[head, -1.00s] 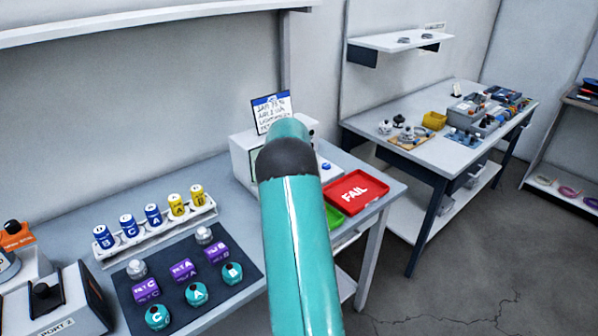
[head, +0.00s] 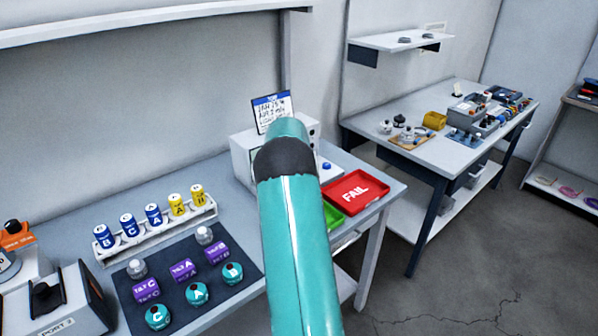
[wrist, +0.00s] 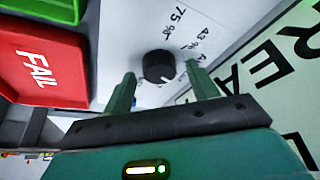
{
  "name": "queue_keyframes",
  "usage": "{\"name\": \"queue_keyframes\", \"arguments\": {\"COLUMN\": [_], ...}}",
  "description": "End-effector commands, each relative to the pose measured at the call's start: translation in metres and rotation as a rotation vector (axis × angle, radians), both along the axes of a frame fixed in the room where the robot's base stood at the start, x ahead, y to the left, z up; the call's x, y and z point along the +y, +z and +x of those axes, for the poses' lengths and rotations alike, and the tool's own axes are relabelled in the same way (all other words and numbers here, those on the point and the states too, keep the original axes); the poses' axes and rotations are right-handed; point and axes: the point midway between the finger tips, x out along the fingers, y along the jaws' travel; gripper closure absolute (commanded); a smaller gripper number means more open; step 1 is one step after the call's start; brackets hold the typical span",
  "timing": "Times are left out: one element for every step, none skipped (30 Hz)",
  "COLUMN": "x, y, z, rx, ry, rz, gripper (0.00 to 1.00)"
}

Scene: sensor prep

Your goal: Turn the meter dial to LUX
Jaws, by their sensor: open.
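The meter is a white box (head: 243,158) on the bench in the head view, largely hidden behind my teal arm. In the wrist view its white face (wrist: 222,22) carries a round black dial (wrist: 158,66) with handwritten marks beside it, too unclear to read fully. A small light mark shows at the dial's lower right edge. I cannot make out the LUX label. My gripper (wrist: 160,71) is open, with one finger on each side of the dial in the picture. Whether the fingers touch it I cannot tell. In the head view my arm hides the gripper.
A red FAIL tray (head: 356,192) and a green tray (head: 333,216) lie right of the meter. A card (head: 273,110) stands above the meter. A dark mat (head: 185,262) with jars and purple blocks and a bottle rack (head: 160,232) lie left.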

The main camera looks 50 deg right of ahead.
Motion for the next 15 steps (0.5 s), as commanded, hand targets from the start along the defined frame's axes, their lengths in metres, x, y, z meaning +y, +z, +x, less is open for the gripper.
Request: {"name": "queue_keyframes", "arguments": {"x": [0.001, 0.003, 0.004, 0.006, 0.008, 0.011, 0.013, 0.016, 0.019, 0.021, 0.024, 0.027, 0.029, 0.032, 0.035], "y": [0.005, 0.009, 0.014, 0.019, 0.024, 0.031, 0.038, 0.044, 0.053, 0.059, 0.065, 0.073, 0.079, 0.085, 0.093], "z": [0.000, -0.001, -0.002, -0.002, -0.003, -0.004, -0.005, -0.006, -0.008, -0.009, -0.010, -0.012, -0.013, -0.013, -0.015], "rx": [-0.002, -0.002, -0.002, -0.003, -0.004, -0.003, -0.002, -0.003, -0.004, -0.004, -0.003, -0.003, -0.003, -0.003, -0.003], "ry": [0.000, 0.000, 0.000, 0.000, 0.001, 0.000, 0.001, 0.002, 0.001, 0.001, 0.001, 0.001, 0.001, 0.001, 0.001], "rz": [-0.001, -0.002, -0.002, -0.003, -0.004, -0.003, -0.003, -0.003, -0.004, -0.004, -0.003, -0.002, -0.002, -0.003, -0.002], "gripper": [0.41, 0.41, 0.41, 0.41, 0.41, 0.41, 0.41, 0.41, 0.41, 0.41, 0.41, 0.41, 0.41, 0.41, 0.41]}}
